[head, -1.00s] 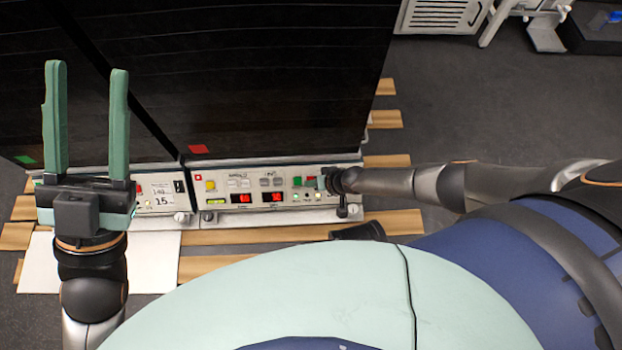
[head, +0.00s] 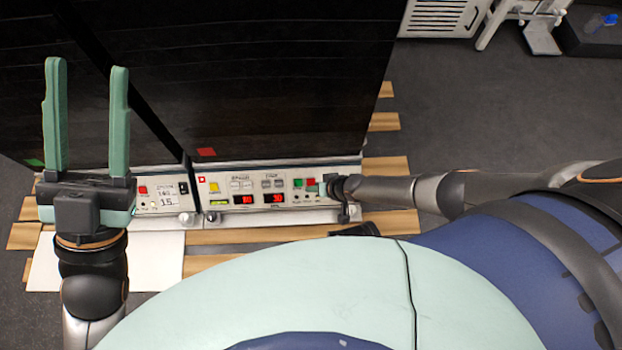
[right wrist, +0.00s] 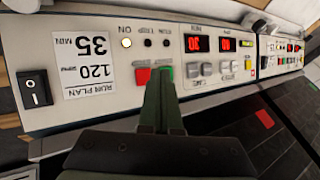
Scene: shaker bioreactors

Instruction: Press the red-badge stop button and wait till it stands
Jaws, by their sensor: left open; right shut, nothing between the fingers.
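The control panel (head: 240,198) of the shaker with the red badge (head: 206,152) has a green button (head: 298,183) and a red button (head: 311,183) side by side near its right end. In the right wrist view the panel is upside down, with the red button (right wrist: 142,76) left of the green one (right wrist: 166,71). My right gripper (right wrist: 160,84) is shut and empty, its tips at these buttons, partly covering the green one. I cannot tell whether they touch. One lamp (right wrist: 126,43) glows yellow; the displays (right wrist: 196,43) are lit red. My left gripper (head: 88,65) is open and empty.
A second shaker panel (head: 160,203) with its own red button (head: 142,190) stands to the left, under a green badge (head: 33,162). A run plan label (right wrist: 90,61) and black switch (right wrist: 35,89) sit beside the buttons.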

